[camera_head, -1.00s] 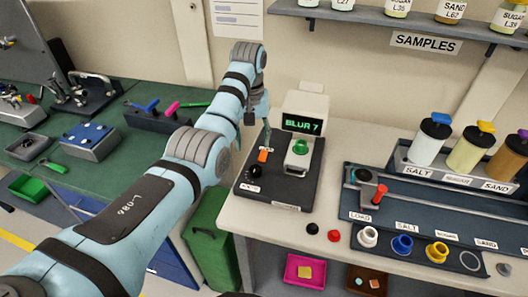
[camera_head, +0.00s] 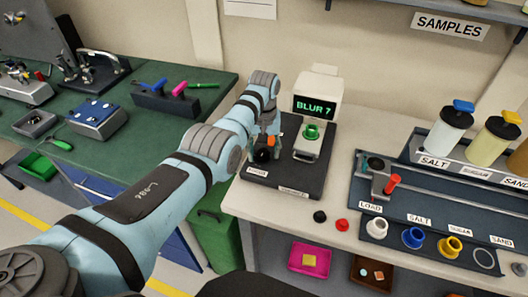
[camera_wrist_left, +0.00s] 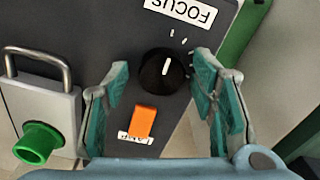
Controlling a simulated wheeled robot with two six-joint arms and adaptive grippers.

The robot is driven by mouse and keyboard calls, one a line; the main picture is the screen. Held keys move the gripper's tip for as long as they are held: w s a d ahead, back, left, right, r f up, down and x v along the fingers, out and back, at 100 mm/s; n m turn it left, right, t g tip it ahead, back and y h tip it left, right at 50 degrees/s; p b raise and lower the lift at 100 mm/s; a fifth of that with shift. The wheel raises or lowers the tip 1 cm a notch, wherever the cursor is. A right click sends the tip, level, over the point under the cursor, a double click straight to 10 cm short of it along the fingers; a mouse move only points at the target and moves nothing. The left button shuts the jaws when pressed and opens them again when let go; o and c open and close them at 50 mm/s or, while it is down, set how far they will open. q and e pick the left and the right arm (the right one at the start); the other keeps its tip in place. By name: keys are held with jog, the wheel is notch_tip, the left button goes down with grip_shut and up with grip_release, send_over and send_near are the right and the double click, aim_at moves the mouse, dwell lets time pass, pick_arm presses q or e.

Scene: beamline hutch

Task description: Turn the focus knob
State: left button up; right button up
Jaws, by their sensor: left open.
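The focus knob (camera_wrist_left: 162,69) is round and black with a white pointer line, on the dark panel beside the FOCUS label (camera_wrist_left: 181,11). In the head view the knob (camera_head: 262,156) sits at the panel's left front. My left gripper (camera_wrist_left: 162,75) is open, its two teal fingers on either side of the knob in the wrist view. I cannot tell whether they touch it. In the head view the left gripper (camera_head: 264,143) is over the panel, partly hidden by its own wrist. The display (camera_head: 315,107) reads BLUR 7. The right gripper is not in view.
An orange switch (camera_wrist_left: 141,122) is close to the knob, between the fingers. A grey block with a green ring (camera_head: 312,132) stands right of it on the panel. Black (camera_head: 320,217) and red (camera_head: 342,226) caps lie at the bench's front. The sample rack is on the right.

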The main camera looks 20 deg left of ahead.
pick_arm(q)
jog(key=shift+s+r, duration=0.3)
jog(key=shift+s, duration=0.05)
jog(key=shift+c, duration=0.9)
jog(key=c, duration=1)
jog(key=shift+o, duration=0.2)
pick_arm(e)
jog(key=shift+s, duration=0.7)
